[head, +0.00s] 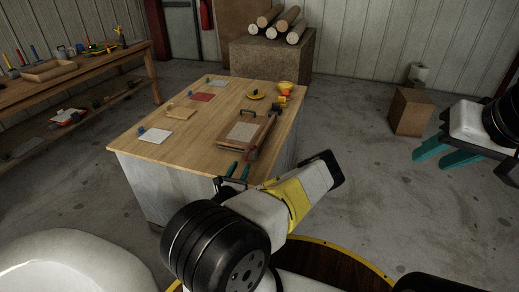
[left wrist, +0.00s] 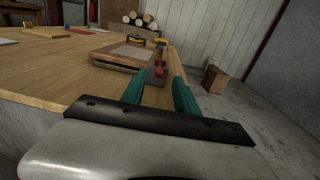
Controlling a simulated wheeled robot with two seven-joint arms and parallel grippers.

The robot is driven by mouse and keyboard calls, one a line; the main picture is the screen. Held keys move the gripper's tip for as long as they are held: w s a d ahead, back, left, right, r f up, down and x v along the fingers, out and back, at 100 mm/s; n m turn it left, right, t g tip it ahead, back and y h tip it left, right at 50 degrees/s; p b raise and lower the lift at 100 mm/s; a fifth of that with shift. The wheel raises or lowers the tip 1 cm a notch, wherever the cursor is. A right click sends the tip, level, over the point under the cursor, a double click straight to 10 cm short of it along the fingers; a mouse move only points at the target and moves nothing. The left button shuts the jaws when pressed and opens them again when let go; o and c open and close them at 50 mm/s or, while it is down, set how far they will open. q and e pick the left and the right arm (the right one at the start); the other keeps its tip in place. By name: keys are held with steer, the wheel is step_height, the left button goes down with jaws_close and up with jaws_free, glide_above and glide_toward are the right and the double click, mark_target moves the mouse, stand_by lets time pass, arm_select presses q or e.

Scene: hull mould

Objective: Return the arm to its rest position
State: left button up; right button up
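My left gripper (head: 238,171) is over the front right edge of the wooden table (head: 165,109), with my arm stretched toward it from below. In the left wrist view its two teal fingers (left wrist: 160,82) are apart, with nothing between them. A framed wooden mould with a pale panel (head: 243,131) lies on the table just beyond the fingers. It also shows in the left wrist view (left wrist: 125,52). My right gripper (head: 431,163) is at the far right of the head view, over the floor. Its teal fingers are apart and empty.
A cardboard box (head: 410,111) stands on the floor at right. A workbench (head: 75,76) is at left. Logs rest on a crate (head: 270,58) behind.

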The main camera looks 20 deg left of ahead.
arm_select(q)
steer(key=shift+s, duration=0.45)
